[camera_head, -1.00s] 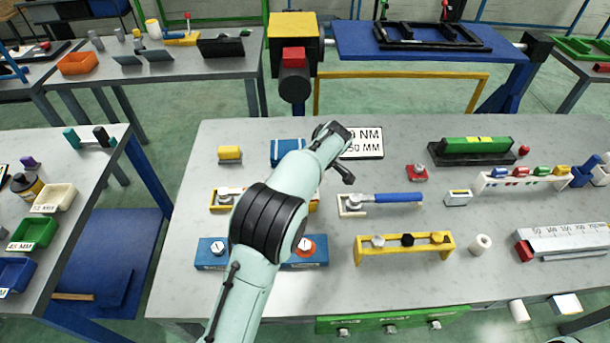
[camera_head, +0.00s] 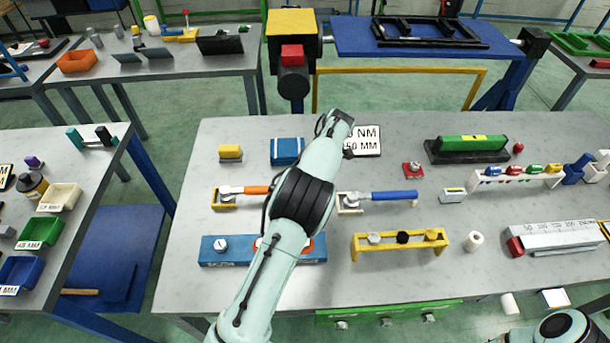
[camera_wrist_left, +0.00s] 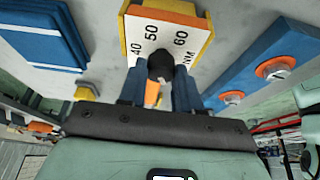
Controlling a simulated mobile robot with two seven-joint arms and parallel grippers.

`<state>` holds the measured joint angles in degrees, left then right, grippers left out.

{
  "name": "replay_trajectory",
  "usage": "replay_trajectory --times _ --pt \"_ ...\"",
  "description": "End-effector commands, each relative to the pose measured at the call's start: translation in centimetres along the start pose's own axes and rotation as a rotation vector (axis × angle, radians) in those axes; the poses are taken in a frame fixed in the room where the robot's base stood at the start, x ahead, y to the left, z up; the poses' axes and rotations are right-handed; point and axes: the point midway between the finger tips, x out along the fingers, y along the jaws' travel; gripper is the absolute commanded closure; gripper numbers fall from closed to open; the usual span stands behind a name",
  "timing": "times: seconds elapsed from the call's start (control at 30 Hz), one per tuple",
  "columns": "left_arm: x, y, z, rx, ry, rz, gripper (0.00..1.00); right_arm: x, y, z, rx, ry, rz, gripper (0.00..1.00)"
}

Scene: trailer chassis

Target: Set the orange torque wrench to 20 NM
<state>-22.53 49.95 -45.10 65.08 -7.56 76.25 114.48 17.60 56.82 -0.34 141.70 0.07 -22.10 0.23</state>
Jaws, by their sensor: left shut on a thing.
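The orange torque wrench (camera_head: 245,189) lies on the bench with its head in a yellow holder (camera_head: 224,202). My left arm partly covers the handle's right end in the head view. In the left wrist view, my left gripper (camera_wrist_left: 160,75) has its blue fingers shut on a black knob (camera_wrist_left: 160,65). The knob stands in front of a white scale plate (camera_wrist_left: 165,32) with yellow and orange edges, marked 40, 50, 60 and NM. An orange part (camera_wrist_left: 152,93) shows between the fingers. The setting cannot be read. The left fingers are hidden in the head view.
A sign (camera_head: 366,141), partly covered by my arm, reads "0 NM" and "50 MM". A blue-handled wrench (camera_head: 392,195) lies to the right. A yellow rack (camera_head: 400,244) stands front right.

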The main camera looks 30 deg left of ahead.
Motion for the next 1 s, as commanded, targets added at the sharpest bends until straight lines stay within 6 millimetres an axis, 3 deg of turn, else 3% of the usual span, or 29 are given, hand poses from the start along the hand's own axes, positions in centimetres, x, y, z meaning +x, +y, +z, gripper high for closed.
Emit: replay_trajectory --times 0.53,0.57,0.6,1.0 --pt "0.02 0.00 0.04 -0.020 -0.001 -0.009 0.98 -0.04 -0.03 -0.04 0.000 0.000 0.000 0.57" --pt "0.02 0.00 0.03 -0.020 -0.001 -0.009 0.57 -0.04 -0.03 -0.05 0.000 0.001 0.000 0.57" --pt "0.02 0.00 0.03 -0.020 -0.001 -0.009 0.44 -0.04 -0.03 -0.04 0.000 0.000 0.000 0.57" --pt "-0.54 0.07 0.03 -0.020 -0.001 -0.007 0.42 -0.04 -0.04 -0.05 0.000 0.001 0.000 0.57"
